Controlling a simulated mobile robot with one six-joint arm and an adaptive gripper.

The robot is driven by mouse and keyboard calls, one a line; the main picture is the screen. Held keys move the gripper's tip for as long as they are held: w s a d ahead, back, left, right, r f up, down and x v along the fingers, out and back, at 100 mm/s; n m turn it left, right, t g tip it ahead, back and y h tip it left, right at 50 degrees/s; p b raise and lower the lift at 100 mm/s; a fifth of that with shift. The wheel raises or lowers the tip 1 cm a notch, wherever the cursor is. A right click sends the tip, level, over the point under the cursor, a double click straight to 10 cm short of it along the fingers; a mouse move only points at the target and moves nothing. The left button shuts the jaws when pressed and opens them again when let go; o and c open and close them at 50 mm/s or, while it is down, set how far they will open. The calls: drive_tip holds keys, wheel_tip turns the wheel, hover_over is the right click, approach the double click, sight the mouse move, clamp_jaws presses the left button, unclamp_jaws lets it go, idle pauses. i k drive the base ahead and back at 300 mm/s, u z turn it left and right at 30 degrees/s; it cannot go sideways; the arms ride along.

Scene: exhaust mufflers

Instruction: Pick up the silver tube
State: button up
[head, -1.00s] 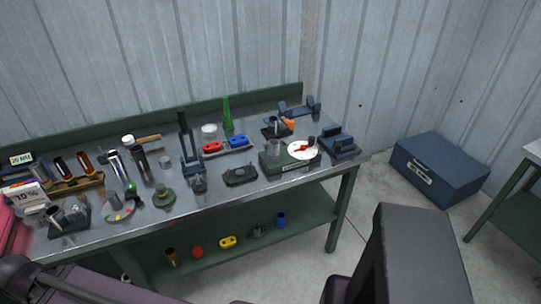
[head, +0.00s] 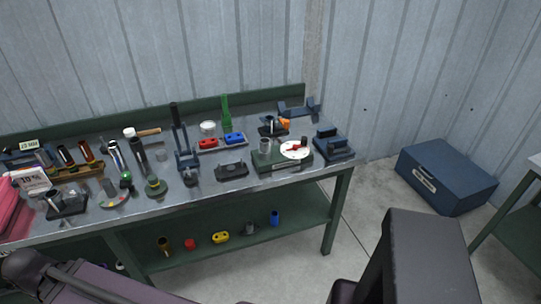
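Several silver, tube-like parts are on the workbench, and I cannot tell which one the task means. A long shiny tube (head: 116,157) stands tilted at the left of the bench. A short silver cylinder (head: 265,146) is upright on the green box with the white dial. My gripper is not in view; only parts of my own body show along the bottom edge.
The metal workbench (head: 205,193) is crowded with tools and fixtures. Its green lower shelf (head: 290,226) holds several small coloured parts. A blue toolbox (head: 446,177) is on the floor at right. Bare floor lies between it and the bench. Another green table stands at the right edge.

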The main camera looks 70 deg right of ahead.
sight(265, 150)
drive_tip(key=k, duration=2)
drive_tip(key=z, duration=1.9)
drive_tip(key=i, duration=0.95)
drive_tip(key=u, duration=0.2)
